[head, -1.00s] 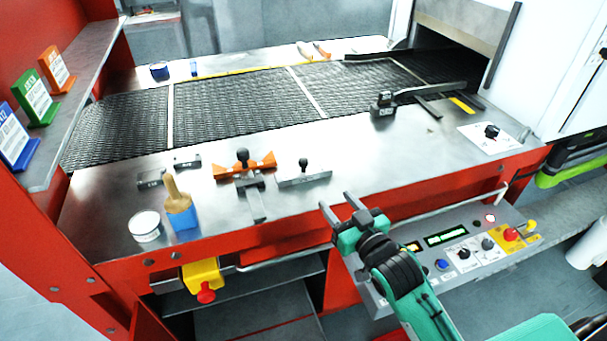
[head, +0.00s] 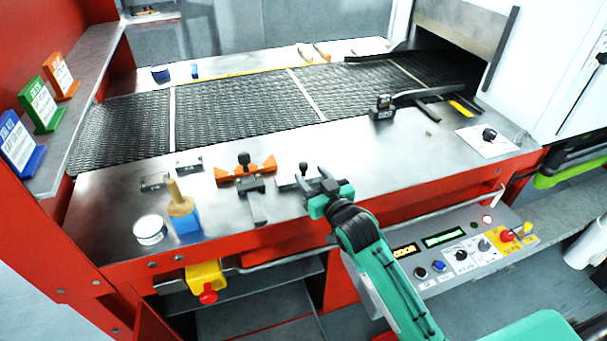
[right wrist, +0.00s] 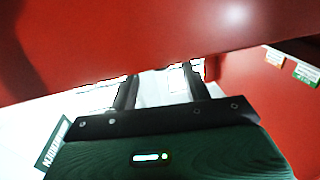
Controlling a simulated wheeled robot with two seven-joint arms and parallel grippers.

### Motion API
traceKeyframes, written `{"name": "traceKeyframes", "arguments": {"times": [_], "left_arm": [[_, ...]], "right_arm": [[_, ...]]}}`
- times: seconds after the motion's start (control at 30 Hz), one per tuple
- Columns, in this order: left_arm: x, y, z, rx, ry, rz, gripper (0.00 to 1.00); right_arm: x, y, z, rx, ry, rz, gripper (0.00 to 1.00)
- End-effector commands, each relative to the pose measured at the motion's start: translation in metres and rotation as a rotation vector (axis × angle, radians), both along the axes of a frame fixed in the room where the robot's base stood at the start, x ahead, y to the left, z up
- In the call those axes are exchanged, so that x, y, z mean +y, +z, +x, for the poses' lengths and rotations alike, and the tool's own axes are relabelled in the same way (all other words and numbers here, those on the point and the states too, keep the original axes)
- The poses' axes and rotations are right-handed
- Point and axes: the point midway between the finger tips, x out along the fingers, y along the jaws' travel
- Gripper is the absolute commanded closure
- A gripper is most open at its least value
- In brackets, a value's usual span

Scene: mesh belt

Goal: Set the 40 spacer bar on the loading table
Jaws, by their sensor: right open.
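The grey steel loading table (head: 370,150) runs along the front of the mesh belt. Two small dark spacer bars, one (head: 154,182) nearer the front and one (head: 189,164) behind it, lie at its left; I cannot read their marks. A flat grey bar with a black knob (head: 303,169) lies farther right, partly hidden by my right gripper. My right gripper (head: 311,178) is open and empty, over the table's front part beside that bar. In the right wrist view its fingers (right wrist: 158,88) stand apart with nothing between them. My left gripper is not in view.
An orange winged fixture (head: 246,170) with a grey arm sits left of the gripper. A black block (head: 381,109) sits by the belt (head: 240,105). The table's right middle is clear.

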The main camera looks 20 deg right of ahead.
Motion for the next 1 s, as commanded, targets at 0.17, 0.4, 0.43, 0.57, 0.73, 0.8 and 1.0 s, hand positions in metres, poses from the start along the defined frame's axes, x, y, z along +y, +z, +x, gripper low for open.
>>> {"name": "traceKeyframes", "arguments": {"times": [0.17,0.4,0.43,0.57,0.73,0.8,1.0], "left_arm": [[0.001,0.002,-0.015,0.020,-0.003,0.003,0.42],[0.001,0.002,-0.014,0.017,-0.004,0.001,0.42],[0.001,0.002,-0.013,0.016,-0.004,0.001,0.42],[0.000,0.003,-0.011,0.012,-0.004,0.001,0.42],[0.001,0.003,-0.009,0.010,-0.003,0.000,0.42],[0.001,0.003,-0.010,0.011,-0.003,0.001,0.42],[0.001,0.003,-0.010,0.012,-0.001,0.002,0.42]], "right_arm": [[0.004,0.002,0.021,-0.001,-0.001,0.001,0.51],[0.005,0.000,0.024,0.000,-0.001,0.001,0.51],[0.005,0.000,0.024,0.000,0.000,0.001,0.51],[0.005,0.000,0.024,0.000,0.000,0.001,0.73],[0.005,0.000,0.024,0.000,0.000,0.001,1.00],[0.005,0.001,0.024,-0.002,0.000,0.001,1.00],[0.005,0.002,0.024,-0.002,0.000,0.001,1.00]]}}
